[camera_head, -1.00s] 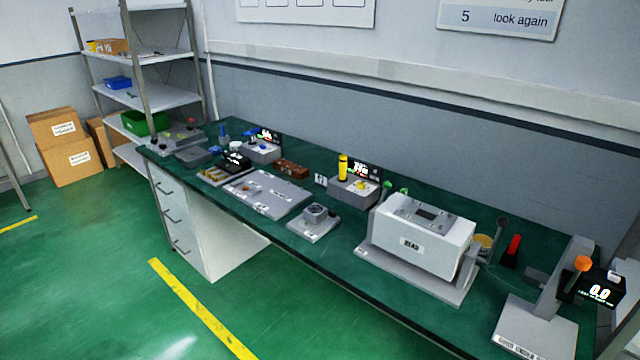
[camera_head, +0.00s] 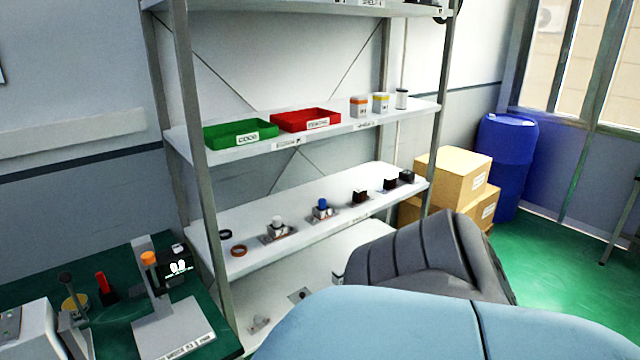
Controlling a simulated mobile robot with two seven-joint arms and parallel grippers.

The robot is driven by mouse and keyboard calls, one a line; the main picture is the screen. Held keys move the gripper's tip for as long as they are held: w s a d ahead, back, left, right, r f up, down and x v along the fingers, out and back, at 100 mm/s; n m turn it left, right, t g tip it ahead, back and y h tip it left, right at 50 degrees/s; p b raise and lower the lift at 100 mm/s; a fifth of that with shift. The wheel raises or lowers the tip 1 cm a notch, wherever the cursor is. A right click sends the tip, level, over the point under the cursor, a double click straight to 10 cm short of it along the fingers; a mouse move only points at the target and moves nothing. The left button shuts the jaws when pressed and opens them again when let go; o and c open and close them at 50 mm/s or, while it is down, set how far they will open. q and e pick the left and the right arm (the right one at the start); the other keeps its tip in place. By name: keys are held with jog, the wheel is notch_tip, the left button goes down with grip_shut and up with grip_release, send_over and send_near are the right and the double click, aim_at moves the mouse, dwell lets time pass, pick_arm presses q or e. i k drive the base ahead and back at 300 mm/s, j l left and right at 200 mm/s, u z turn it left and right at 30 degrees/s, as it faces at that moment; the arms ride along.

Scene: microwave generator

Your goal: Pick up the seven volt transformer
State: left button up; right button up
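Several small block-shaped units stand in a row on the middle-lower shelf board (camera_head: 300,238) of the metal rack. One has a white top (camera_head: 278,228), one a blue top (camera_head: 322,209), and the ones farther right are dark, such as a dark unit (camera_head: 359,197) and another dark unit (camera_head: 390,185). These may be transformers, but their labels are too small to read, so I cannot tell which is the seven volt one. Neither of my grippers is in view.
A green bin (camera_head: 240,134), a red bin (camera_head: 306,120) and small jars stand on the shelf above. The green workbench (camera_head: 98,325) is at lower left. Cardboard boxes (camera_head: 452,176) and a blue barrel (camera_head: 507,165) stand right of the rack. Large foreground shapes hide the lowest shelf's right part.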

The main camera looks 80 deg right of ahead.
aim_at(389, 183)
jog(key=z, duration=0.4)
jog(key=l+z, duration=0.15)
jog(key=z, duration=0.6)
jog(key=i+z, duration=0.1)
jog(key=z, duration=0.25)
jog(key=i+l+z, duration=0.6)
jog(key=z, duration=0.2)
jog(key=i+l+z, duration=0.15)
jog(key=i+z, duration=0.25)
jog(key=i+l, duration=0.1)
jog(key=i, duration=0.6)
